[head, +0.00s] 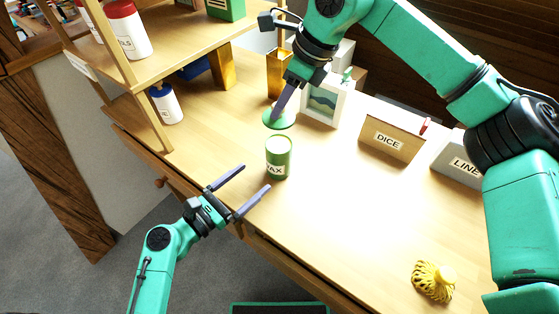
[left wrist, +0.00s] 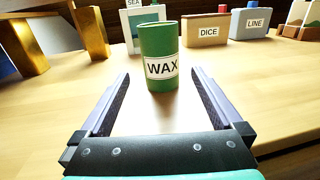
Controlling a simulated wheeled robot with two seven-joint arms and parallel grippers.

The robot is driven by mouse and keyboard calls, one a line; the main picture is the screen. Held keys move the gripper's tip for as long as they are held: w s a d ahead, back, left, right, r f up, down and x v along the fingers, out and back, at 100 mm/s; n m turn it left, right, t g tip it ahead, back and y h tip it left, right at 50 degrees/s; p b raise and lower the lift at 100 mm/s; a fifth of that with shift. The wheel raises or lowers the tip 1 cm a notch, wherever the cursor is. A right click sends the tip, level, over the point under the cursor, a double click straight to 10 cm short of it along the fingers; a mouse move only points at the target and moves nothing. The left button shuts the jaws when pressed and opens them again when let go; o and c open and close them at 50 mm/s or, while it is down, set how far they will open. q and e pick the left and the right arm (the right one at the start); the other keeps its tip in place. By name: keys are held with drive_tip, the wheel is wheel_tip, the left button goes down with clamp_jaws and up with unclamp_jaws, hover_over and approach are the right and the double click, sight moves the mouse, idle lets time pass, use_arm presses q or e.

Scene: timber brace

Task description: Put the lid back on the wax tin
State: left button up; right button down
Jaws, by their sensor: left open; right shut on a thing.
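The wax tin (head: 278,160) is a green cylinder with a white WAX label, standing upright and uncovered on the table. It also shows in the left wrist view (left wrist: 159,50), ahead of the fingers. The green round lid (head: 279,120) is in the head view, just beyond the tin. My right gripper (head: 281,108) is shut on the lid from above. My left gripper (head: 256,188) is open and empty at the table's front edge, its fingers pointing toward the tin; in the left wrist view the fingers (left wrist: 159,98) are spread to either side, short of it.
Behind stand a picture frame (head: 324,103), a DICE box (head: 391,143) and a LINE box (head: 459,160). A shelf with bottles (head: 128,30) is at left. A gold vase (head: 279,74) stands behind the lid. A yellow ribbed object (head: 432,281) lies front right.

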sight(270, 165)
use_arm(q)
drive_tip(key=x, duration=1)
drive_tip(key=shift+w+d, duration=0.15)
clamp_jaws()
use_arm(e)
drive_tip(key=shift+f, duration=2.5)
